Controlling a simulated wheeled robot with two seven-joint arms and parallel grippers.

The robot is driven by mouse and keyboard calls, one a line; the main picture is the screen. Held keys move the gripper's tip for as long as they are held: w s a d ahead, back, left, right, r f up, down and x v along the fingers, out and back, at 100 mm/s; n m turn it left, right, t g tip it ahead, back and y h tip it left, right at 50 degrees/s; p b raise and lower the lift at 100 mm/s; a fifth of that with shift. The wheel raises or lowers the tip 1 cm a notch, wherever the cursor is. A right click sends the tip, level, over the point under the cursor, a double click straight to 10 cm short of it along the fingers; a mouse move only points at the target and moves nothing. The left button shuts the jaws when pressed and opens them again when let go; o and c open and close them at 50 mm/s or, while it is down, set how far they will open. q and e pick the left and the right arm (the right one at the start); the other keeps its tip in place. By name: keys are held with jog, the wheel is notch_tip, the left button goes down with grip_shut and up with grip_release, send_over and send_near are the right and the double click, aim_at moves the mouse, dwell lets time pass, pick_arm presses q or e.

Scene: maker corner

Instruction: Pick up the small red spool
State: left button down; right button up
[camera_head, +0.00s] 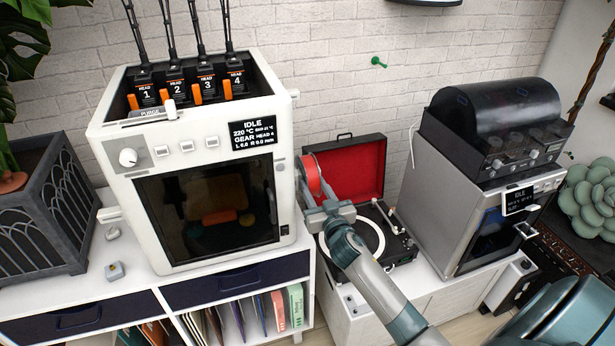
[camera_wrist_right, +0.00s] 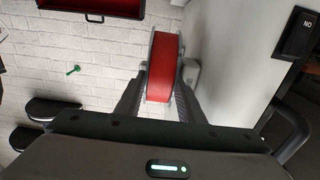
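The small red spool (camera_head: 311,174) hangs upright on the right side of the white printer, by the red-lined open case. In the right wrist view the spool (camera_wrist_right: 163,68) has a red winding between pale flanges, with a grey holder part beside it at the printer wall. My right gripper (camera_head: 318,201) reaches up to the spool's lower edge. In the wrist view its two fingers (camera_wrist_right: 161,95) stand on either side of the spool, very close to its flanges; whether they press on it I cannot tell. My left gripper is not in view.
The white printer (camera_head: 115,135) stands left of the spool. The record player (camera_head: 400,245) with its open red lid (camera_head: 350,168) lies behind my right arm. A grey machine (camera_head: 430,195) stands to the right. A green peg (camera_head: 378,62) sticks out from the brick wall.

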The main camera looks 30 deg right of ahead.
jog(key=shift+r, duration=0.2)
